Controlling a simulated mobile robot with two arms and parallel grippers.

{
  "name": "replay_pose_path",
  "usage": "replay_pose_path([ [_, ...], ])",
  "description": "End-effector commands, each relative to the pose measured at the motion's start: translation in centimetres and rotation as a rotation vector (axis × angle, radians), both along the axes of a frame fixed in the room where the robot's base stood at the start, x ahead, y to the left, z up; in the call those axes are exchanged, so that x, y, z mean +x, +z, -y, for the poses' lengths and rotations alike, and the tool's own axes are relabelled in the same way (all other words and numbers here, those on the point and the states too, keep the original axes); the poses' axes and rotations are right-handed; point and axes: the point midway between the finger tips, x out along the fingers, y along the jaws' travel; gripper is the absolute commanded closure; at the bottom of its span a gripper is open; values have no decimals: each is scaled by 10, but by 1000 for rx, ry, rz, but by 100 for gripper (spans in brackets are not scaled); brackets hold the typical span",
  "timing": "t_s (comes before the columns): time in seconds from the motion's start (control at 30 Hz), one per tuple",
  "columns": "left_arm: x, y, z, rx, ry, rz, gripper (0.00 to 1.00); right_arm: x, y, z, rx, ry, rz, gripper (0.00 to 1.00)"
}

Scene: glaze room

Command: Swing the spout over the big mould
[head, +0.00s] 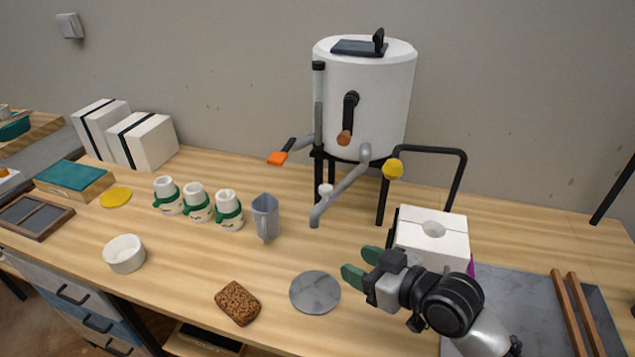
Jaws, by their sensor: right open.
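A white tank (365,95) on black legs has a grey spout (345,188) that swings out low and to the front left. Its down-turned end hangs over bare table, left of the big mould and apart from it. The big mould, a white block (420,249) with a round pour hole in its top, stands right of the tank, partly hidden by my right gripper (361,265). That gripper has green fingertips, is open and empty, and is in front of the mould, below and right of the spout end. My left gripper is not in view.
A grey jug (265,215), several white bottles with green bands (229,212), a white bowl (124,254), a brown sponge (237,303) and a grey disc (315,292) are on the table. A yellow-knobbed black bar (440,150) is near the mould. Wooden strips (575,310) lie right.

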Motion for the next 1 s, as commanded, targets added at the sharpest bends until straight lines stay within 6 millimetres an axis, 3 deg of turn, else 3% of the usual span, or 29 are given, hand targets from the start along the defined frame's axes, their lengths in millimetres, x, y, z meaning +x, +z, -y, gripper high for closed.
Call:
replay_pose_path([
  [0.03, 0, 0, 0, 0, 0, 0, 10, 15, 24, 1, 34, 24, 65, 50],
  [0.1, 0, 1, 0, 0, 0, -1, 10, 29, 50, 2, 90, 48, 130, 50],
  [0.2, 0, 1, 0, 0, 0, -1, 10, 41, 75, 6, 147, 63, 187, 50],
  [0.3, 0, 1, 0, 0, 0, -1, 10, 47, 88, 7, 177, 66, 213, 50],
  [0.47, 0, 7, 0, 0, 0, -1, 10, 58, 92, -4, 188, 67, 218, 50],
  [0.8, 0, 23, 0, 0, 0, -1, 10, 100, 93, -51, 187, 67, 217, 50],
  [1.0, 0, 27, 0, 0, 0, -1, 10, 115, 91, -68, 184, 67, 217, 50],
])
